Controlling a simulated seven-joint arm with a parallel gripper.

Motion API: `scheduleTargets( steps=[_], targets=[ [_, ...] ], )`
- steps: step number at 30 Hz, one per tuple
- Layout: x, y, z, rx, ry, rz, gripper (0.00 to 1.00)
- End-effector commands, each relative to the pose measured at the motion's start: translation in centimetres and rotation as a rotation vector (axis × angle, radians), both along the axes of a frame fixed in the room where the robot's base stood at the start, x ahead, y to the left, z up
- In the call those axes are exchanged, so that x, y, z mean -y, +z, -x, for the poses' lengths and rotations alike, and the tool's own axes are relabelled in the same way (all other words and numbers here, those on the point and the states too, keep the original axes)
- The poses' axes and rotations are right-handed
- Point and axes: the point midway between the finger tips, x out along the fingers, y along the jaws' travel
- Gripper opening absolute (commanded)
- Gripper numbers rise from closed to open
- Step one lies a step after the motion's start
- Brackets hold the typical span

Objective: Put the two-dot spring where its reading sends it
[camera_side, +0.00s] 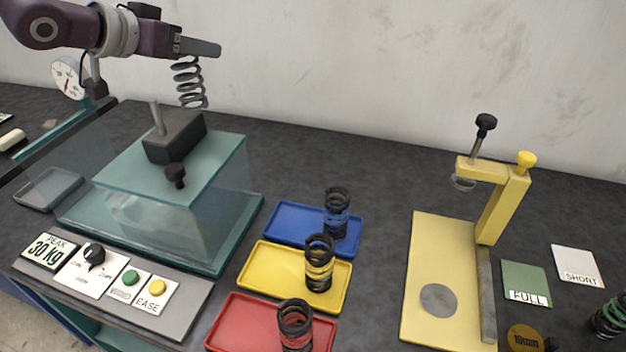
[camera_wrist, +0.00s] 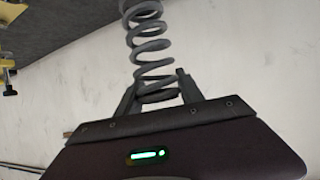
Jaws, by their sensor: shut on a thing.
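My gripper (camera_side: 200,48) is at the upper left of the side view, raised above the glass-sided tester (camera_side: 215,160). It is shut on a bare grey coil spring (camera_side: 191,88), which hangs slightly tilted below the fingers. In the wrist view the fingers (camera_wrist: 158,90) close around the spring's end coils, and the rest of the spring (camera_wrist: 148,40) reaches away from them. No dots can be made out on it. The tester's display (camera_side: 48,251) reads "PEAK 30 kg". Blue (camera_side: 285,219), yellow (camera_side: 262,270) and red (camera_side: 240,318) trays each carry a dark standing spring.
A yellow press stand (camera_side: 430,250) with a black-knobbed plunger stands right of the trays. A green FULL card (camera_side: 526,284) and white SHORT card (camera_side: 577,266) lie beyond it. A 10mm disc (camera_side: 524,339) and dark springs (camera_side: 609,318) are at the lower right edge.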

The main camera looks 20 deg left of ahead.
Motion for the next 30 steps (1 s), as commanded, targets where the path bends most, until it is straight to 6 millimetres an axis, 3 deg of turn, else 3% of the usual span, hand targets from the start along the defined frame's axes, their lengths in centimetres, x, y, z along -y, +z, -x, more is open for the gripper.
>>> scheduleTargets(
  steps=[1,7,12,15,19,30],
  targets=[
    [1.8,-0.3,-0.1,-0.002,-0.025,0.001,0.0],
    [7.8,-3.5,-0.9,-0.006,-0.061,-0.004,0.0],
    [13.6,-9.9,-1.0,-0.007,-0.033,-0.011,0.0],
    [16.0,-12.8,-0.5,-0.003,-0.015,-0.01,0.0],
    [17.6,-14.9,0.1,-0.001,0.0,-0.007,0.0],
    [17.8,-22.5,0.2,-0.002,0.006,-0.004,0.0]
  ],
)
